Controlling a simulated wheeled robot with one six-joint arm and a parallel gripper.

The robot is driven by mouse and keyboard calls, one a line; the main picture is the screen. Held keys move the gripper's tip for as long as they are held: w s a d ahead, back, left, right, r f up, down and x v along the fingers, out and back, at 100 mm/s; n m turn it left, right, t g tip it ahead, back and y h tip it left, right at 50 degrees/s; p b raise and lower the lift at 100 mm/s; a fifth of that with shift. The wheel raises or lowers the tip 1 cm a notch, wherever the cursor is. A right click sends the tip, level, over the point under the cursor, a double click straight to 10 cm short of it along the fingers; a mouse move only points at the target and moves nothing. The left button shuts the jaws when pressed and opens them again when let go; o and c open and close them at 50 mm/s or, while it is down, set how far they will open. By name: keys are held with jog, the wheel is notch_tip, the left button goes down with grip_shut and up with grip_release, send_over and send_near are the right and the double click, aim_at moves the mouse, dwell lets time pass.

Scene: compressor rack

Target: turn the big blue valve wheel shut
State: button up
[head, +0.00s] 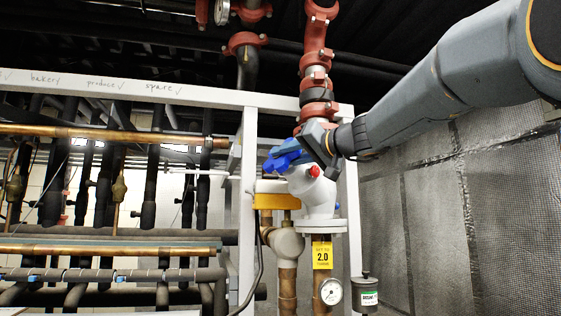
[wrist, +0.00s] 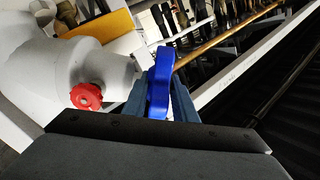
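The blue valve wheel (head: 284,160) sits on the upper left of a white valve body (head: 316,192) in the head view. My gripper (head: 318,143) reaches it from the right and hides part of it. In the wrist view, a blue part of the wheel (wrist: 160,82) stands between the two blue-grey fingers of my gripper (wrist: 161,95). The fingers lie close against both sides of it, with no clear gap. The rest of the wheel is hidden or out of that view.
A small red knob (head: 314,171) sticks out of the valve body, left of the fingers in the wrist view (wrist: 86,96). A yellow block (head: 268,201) is beside the valve. A white frame post (head: 248,170) stands left. A gauge (head: 331,291) and yellow tag (head: 322,255) are below.

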aim_at(298, 153)
jog(key=b+v, duration=0.2)
jog(key=v, duration=0.4)
dwell(0.3)
